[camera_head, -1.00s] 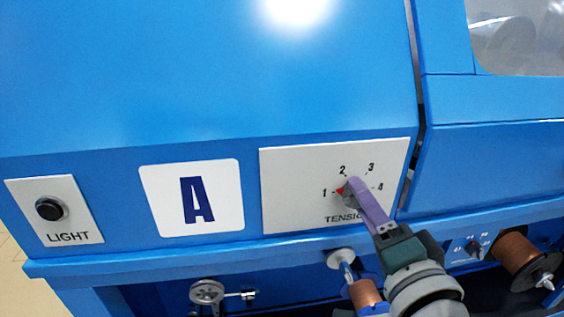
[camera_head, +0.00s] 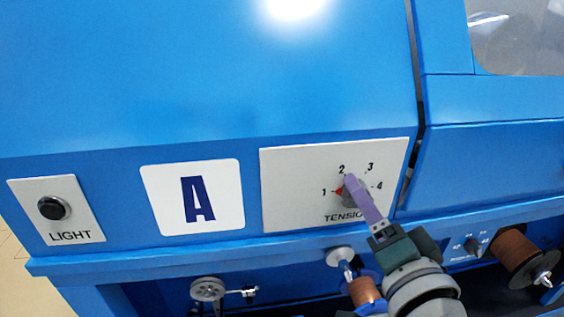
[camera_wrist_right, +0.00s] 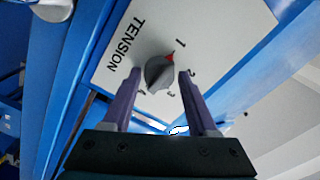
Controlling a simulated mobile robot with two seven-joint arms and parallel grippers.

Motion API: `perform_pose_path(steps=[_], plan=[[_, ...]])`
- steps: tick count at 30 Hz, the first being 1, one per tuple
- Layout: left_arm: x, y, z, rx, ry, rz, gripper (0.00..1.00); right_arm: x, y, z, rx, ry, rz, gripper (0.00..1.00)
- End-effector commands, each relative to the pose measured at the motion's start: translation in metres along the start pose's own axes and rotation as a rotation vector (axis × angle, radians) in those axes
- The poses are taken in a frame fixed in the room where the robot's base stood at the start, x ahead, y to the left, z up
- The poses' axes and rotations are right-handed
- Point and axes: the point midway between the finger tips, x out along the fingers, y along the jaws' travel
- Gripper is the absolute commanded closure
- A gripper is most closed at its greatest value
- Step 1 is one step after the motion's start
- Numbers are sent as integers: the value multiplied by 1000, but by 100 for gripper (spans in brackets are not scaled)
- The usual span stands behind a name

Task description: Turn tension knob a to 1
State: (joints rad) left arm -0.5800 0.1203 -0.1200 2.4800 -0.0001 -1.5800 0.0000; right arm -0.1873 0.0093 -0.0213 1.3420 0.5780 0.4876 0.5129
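Tension knob a is a grey knob (camera_head: 349,196) with a red pointer mark, on a white TENSION plate (camera_head: 288,190) beside the large "A" label (camera_head: 192,197). Its red mark points at the 1 in the head view, partly behind my finger. In the right wrist view the knob (camera_wrist_right: 160,74) shows whole, its red mark toward the 1. My right gripper (camera_head: 354,182) is at the knob. In the wrist view its two purple fingers (camera_wrist_right: 159,75) stand apart on either side of the knob, with a small gap at the left finger; contact at the right finger is unclear. My left gripper is out of view.
A LIGHT button (camera_head: 52,208) sits on a plate at the left. Below the panel's ledge are a copper spool (camera_head: 363,291), a pulley (camera_head: 207,289) and another spool (camera_head: 516,252) at the right. The blue panel above the plates is bare.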

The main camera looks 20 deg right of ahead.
Motion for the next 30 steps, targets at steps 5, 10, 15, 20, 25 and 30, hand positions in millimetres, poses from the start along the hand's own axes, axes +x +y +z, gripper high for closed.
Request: perform_pose_path(steps=[5, 10, 15, 20, 25, 30], plan=[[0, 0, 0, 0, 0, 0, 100, 0, 0, 0, 1, -1, 1, 22], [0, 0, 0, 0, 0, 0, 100, 0, 1, 0, 1, -1, 2, 22], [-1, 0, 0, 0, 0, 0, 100, -10, 1, 1, 0, -4, 4, 22], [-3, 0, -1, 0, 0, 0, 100, -41, 2, 1, 0, -5, 6, 22], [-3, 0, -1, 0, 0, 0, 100, -75, 1, 0, 1, -3, 5, 22], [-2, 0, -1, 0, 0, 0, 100, -95, 1, 1, 0, -3, 3, 22]])
